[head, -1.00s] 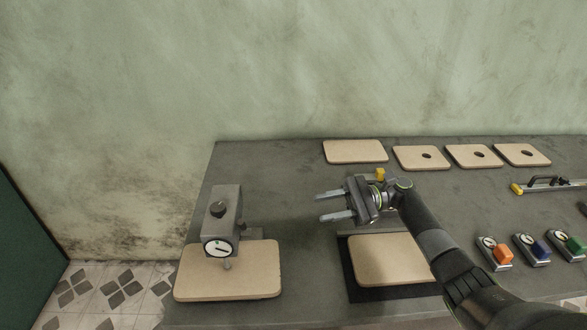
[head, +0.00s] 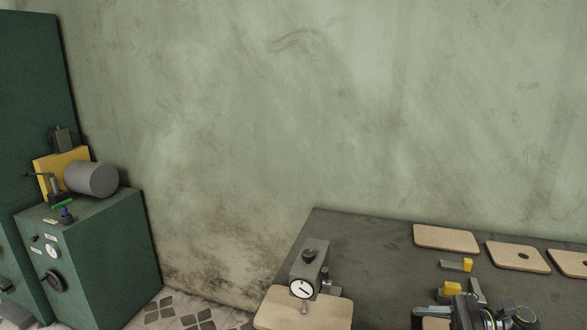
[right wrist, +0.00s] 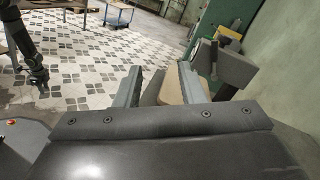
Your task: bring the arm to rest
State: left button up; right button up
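My right gripper (head: 462,300) is at the bottom right of the head view, over the grey table. Its two fingers are apart in the right wrist view (right wrist: 158,84), with nothing held between them. Part of a pale board (right wrist: 170,91) shows beyond the fingers there. The left gripper is outside the head view.
A dial gauge (head: 303,288) stands over a pale board (head: 330,313). Several boards, one plain (head: 446,238) and one holed (head: 517,257), lie along the back. Yellow blocks (head: 467,264) sit near my gripper. A green cabinet (head: 110,255) stands left. Bare table (head: 375,260) lies between.

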jog(key=s+a+f+n+g+h, duration=0.1)
jog(key=s+a+f+n+h, duration=0.3)
jog(key=s+f, duration=0.55)
jog(key=s+a+f+n+h, duration=0.2)
jog(key=s+f+n+h, duration=0.35)
jog(key=s+f, duration=0.45)
jog(key=s+d+r+n+t+h, duration=0.35)
jog(key=s+d+h, duration=0.45)
jog(key=s+h, duration=0.3)
notch_tip(320, 180, down, 26)
jog(key=s+d+g, duration=0.2)
jog(key=s+a+f+y, duration=0.1)
jog(key=s+f, duration=1.3)
jog(key=shift+s+a+f+n+g, duration=0.15)
jog(key=shift+s+f+n+g, duration=0.15)
jog(key=shift+g, duration=0.15)
